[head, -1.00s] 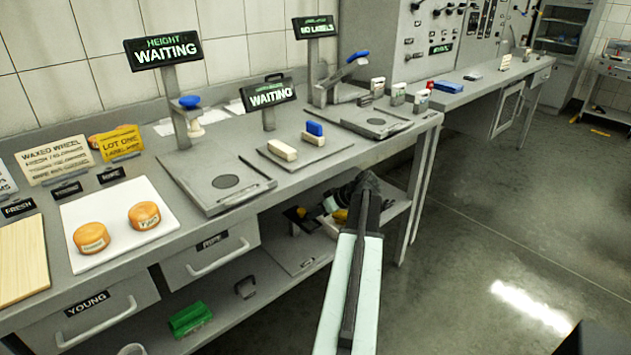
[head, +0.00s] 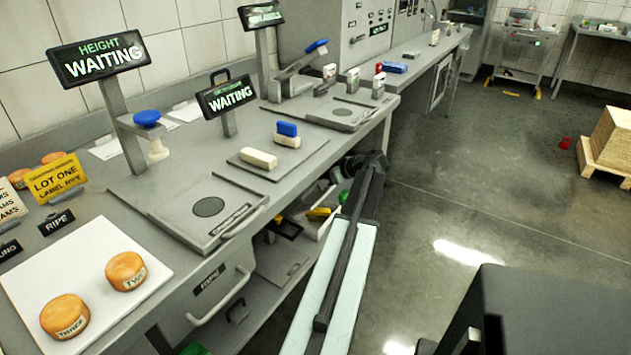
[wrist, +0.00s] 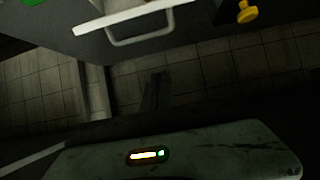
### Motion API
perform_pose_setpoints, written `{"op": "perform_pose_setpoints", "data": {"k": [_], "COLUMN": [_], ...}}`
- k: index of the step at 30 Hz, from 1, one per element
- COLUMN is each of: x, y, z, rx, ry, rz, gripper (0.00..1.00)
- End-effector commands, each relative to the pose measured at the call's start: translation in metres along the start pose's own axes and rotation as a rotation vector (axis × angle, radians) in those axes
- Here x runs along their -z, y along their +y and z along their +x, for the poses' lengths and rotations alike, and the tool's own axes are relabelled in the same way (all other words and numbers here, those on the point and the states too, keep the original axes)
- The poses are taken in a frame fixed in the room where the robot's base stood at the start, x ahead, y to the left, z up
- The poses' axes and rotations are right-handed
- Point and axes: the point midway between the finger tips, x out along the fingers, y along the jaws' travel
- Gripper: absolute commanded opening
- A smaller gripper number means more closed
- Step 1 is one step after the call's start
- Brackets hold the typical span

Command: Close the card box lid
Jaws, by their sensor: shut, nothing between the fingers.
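A tan box (head: 615,140), which looks like cardboard, stands on a wooden pallet (head: 592,170) on the floor at the far right of the head view. The picture edge cuts it off, and I cannot make out its lid. My gripper (head: 372,160) is far to the left of the box, beside the bench's front edge. It is shut and empty. In the wrist view my gripper (wrist: 155,92) shows dim and dark over the floor tiles.
A long steel bench (head: 240,150) runs along the left with scales, signs and two orange cheese wheels on a white board (head: 95,275). A lower shelf holds yellow and green items. Open floor (head: 480,170) lies between bench and box. A red object (head: 565,143) is near the pallet.

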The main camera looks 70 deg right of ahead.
Motion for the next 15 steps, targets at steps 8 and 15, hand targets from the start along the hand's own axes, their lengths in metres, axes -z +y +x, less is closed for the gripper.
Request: {"op": "perform_pose_setpoints", "data": {"k": [8,15], "x": [-0.006,-0.028], "y": [0.002,0.001], "z": [0.058,0.079], "rx": [0.001,-0.004], "ry": [-0.001,-0.001], "rz": [0.0,0.005], "gripper": [0.0,0.0]}}
